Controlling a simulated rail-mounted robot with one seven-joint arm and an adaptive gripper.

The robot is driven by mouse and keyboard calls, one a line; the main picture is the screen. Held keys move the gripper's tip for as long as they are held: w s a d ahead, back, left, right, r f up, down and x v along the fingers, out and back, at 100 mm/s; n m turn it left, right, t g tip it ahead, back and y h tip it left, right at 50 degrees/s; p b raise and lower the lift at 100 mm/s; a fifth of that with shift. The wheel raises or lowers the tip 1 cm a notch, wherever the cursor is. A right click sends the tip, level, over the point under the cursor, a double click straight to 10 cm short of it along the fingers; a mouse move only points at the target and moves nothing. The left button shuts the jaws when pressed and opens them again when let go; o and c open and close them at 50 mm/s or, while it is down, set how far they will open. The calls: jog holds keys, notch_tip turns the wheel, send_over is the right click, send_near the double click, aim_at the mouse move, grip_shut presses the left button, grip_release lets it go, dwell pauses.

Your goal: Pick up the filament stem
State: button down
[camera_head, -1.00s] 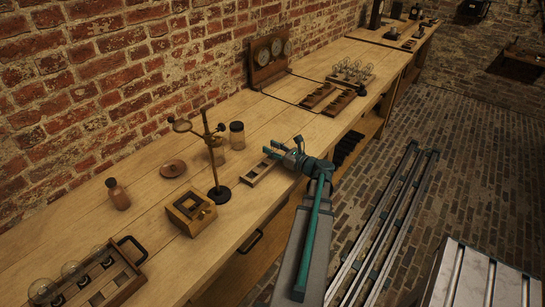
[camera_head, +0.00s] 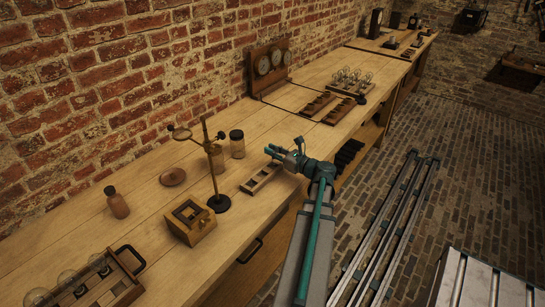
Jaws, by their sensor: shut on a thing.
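My gripper (camera_head: 271,151) is at the end of the teal and grey arm, above a small light wooden tray (camera_head: 251,188) with dark slots near the bench's front edge. Its jaws are closed together on something very small. The filament stem is too small to make out at the fingertips. I cannot tell from this view how high the gripper is above the tray.
A retort stand (camera_head: 213,165) with a dark base, a jar with a dark lid (camera_head: 237,146) and a wooden box (camera_head: 190,222) stand left of the tray. A bulb rack (camera_head: 90,285) is at lower left. Dark slotted trays (camera_head: 328,106) lie farther along the bench (camera_head: 150,250).

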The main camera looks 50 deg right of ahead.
jog(key=s+a+r+b, duration=0.8)
jog(key=s+r+b, duration=0.1)
jog(key=s+b, duration=0.2)
jog(key=shift+a+r+b, duration=0.15)
jog(key=shift+r+b, duration=0.25)
jog(key=shift+b, duration=0.4)
